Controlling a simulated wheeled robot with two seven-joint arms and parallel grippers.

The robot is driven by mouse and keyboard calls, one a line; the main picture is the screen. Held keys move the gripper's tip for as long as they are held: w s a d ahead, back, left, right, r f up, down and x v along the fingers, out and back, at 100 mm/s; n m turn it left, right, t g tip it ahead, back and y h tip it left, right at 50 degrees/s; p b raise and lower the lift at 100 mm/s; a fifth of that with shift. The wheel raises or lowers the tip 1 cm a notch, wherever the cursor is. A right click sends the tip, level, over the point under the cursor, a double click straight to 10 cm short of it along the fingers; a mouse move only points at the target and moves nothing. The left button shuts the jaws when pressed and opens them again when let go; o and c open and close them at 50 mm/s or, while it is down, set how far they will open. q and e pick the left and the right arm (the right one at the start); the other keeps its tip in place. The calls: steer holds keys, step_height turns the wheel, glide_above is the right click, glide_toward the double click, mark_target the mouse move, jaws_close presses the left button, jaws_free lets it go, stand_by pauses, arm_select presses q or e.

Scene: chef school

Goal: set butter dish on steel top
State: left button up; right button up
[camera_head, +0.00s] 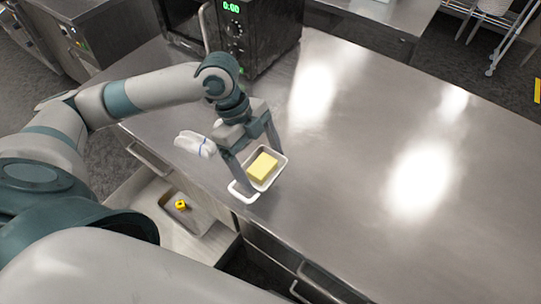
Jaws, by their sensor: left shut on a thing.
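The butter dish (279,172) is a small white tray with a yellow block of butter (262,166) in it. It is at the front edge of the steel top (350,150), near the middle of the head view. My left gripper (263,168) points down and is shut on the dish, with one finger on each side. A white rounded piece (243,196) shows at the dish's near left end. I cannot tell whether the dish touches the steel or hangs just above it. My right gripper is not in view.
A white folded cloth-like item (195,144) lies left of the gripper. A black microwave (262,38) stands at the back left. Below the front edge, an open drawer (150,222) holds a tray with a small yellow object (181,205). The steel top is clear to the right.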

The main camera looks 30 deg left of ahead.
mark_target(269, 152)
arm_select(q)
steer(key=w+f, duration=0.1)
steer(key=w+f+p, duration=0.1)
steer(key=w, duration=0.1)
steer(key=w+a+f, duration=0.1)
steer(key=w, duration=0.1)
steer(key=shift+w+a+f, duration=0.1)
steer(key=shift+w, duration=0.15)
steer(key=shift+w+a+f+p, duration=0.1)
steer(key=shift+w+f+p, duration=0.2)
steer(key=shift+w+f, duration=0.1)
steer(key=shift+f+p, duration=0.9)
steer(key=shift+f, duration=1.05)
steer(key=o, duration=1.1)
steer(key=shift+f, duration=0.1)
